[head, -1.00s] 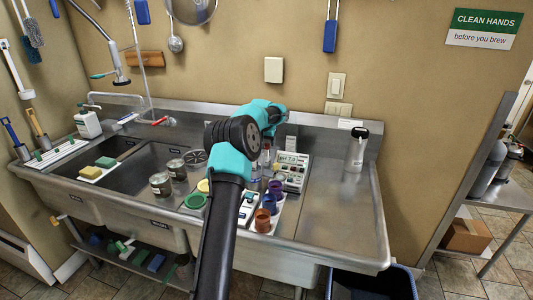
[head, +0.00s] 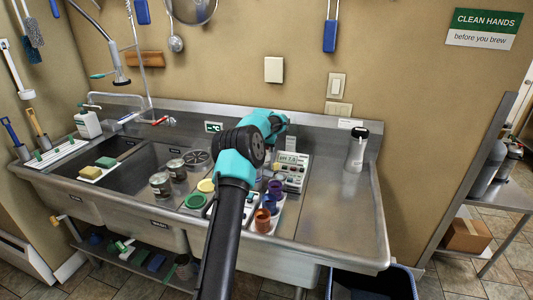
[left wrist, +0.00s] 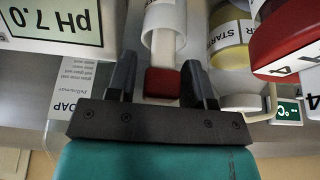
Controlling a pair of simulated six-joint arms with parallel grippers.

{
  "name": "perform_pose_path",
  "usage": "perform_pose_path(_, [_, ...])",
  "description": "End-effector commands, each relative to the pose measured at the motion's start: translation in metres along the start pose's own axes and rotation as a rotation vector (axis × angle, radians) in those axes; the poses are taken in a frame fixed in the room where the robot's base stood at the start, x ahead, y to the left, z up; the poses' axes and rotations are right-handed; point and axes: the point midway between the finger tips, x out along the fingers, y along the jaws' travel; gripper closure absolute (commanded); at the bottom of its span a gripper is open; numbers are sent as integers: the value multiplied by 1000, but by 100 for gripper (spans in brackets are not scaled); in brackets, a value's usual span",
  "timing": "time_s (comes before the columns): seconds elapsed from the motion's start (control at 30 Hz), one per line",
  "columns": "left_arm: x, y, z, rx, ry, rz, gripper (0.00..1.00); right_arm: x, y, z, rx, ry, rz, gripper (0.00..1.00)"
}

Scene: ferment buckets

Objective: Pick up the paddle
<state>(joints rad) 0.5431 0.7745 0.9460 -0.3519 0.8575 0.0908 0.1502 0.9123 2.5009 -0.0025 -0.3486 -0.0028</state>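I cannot tell for certain which thing is the paddle. In the left wrist view, a white stem with a red block end (left wrist: 162,83) stands out of a white tube (left wrist: 164,20). My left gripper (left wrist: 160,75) is open, its dark fingers on either side of the red end, with gaps showing; nothing is clearly gripped. In the head view my left arm covers the gripper and that spot, just left of the pH meter (head: 291,165). My right gripper is in neither view.
Purple, blue and orange cups (head: 268,202) stand in front of the meter.

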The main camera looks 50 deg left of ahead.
Motion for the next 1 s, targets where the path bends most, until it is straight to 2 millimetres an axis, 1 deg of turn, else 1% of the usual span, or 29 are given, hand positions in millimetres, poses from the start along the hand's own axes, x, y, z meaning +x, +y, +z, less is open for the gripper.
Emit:
perform_pose_path(0.03, [0,0,0,0,0,0,58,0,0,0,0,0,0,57])
perform_pose_path(0.4, [0,0,0,0,0,0,93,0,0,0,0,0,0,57])
perform_pose_path(0.43, [0,0,0,0,0,0,93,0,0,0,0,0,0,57])
perform_pose_path(0.47, [0,0,0,0,0,0,97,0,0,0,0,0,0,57])
perform_pose_path(0.67, [-1,0,0,0,0,0,97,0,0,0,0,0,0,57])
perform_pose_path(0.77, [-6,0,-3,0,1,0,97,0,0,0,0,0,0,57])
perform_pose_path(0.87, [-15,0,-7,0,3,0,97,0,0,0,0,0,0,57])
perform_pose_path(1.0, [-36,1,-16,0,3,0,97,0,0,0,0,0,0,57])
